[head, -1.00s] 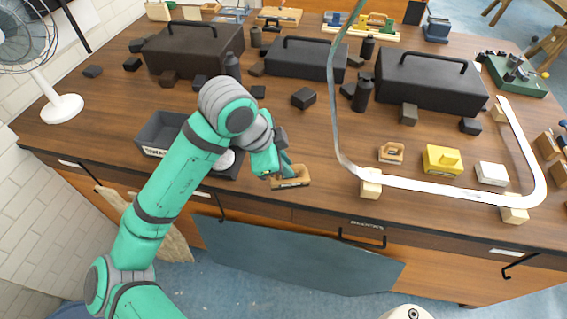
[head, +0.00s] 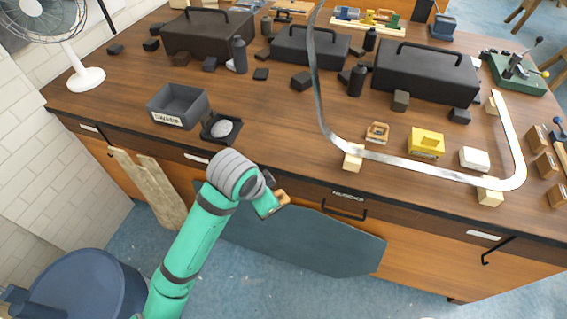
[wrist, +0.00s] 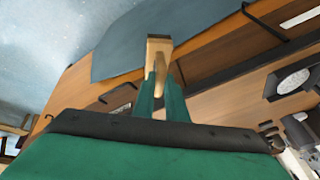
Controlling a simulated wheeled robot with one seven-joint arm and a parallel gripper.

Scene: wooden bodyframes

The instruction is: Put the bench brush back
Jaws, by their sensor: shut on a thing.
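My gripper (head: 272,204) is shut on a small light-wood piece with a handle, which I take to be the bench brush (head: 283,197). The gripper and brush appear in front of the bench's front edge in the head view. In the wrist view the brush (wrist: 158,47) is pinched between the two green fingertips (wrist: 160,85). Its bristles cannot be made out. The bench (head: 262,118) has a brown wood top with drawers below.
A labelled grey bin (head: 160,108) and a black tray (head: 209,135) with a round white thing stand at the left front. A curved metal strip (head: 430,168) crosses the right side on wooden blocks. A blue drum (head: 85,290) stands on the floor at lower left.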

